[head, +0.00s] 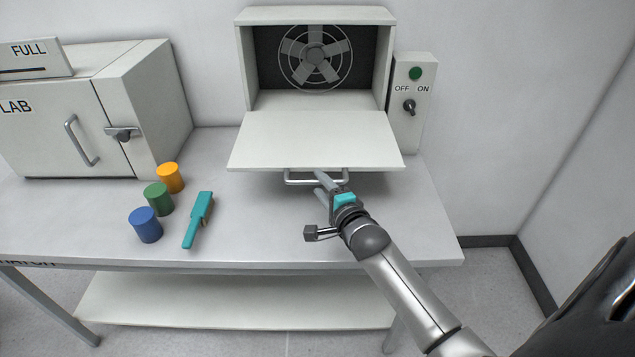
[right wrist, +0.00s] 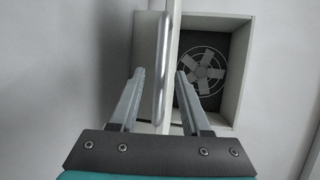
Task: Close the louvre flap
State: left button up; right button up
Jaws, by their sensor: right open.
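The louvre flap (head: 315,140) is a flat white panel at the bottom of the fan box. It is folded down, open, and sticks out toward me about level. A grey bar handle (head: 300,182) sits at its front edge. My right gripper (head: 322,178) is at the handle with its fingers apart. In the right wrist view the handle (right wrist: 172,45) shows between the fingers of my open right gripper (right wrist: 162,75), and the flap's edge shows beside it. I cannot tell if a finger touches the handle. My left gripper is not in view.
The fan box (head: 240,60) stands at the back of the table, with a switch box (head: 422,110) to its right. A white cabinet (head: 155,85) is at the left.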

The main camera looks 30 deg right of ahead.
jog(key=shift+x, duration=1.2)
grip_shut()
dwell(0.6)
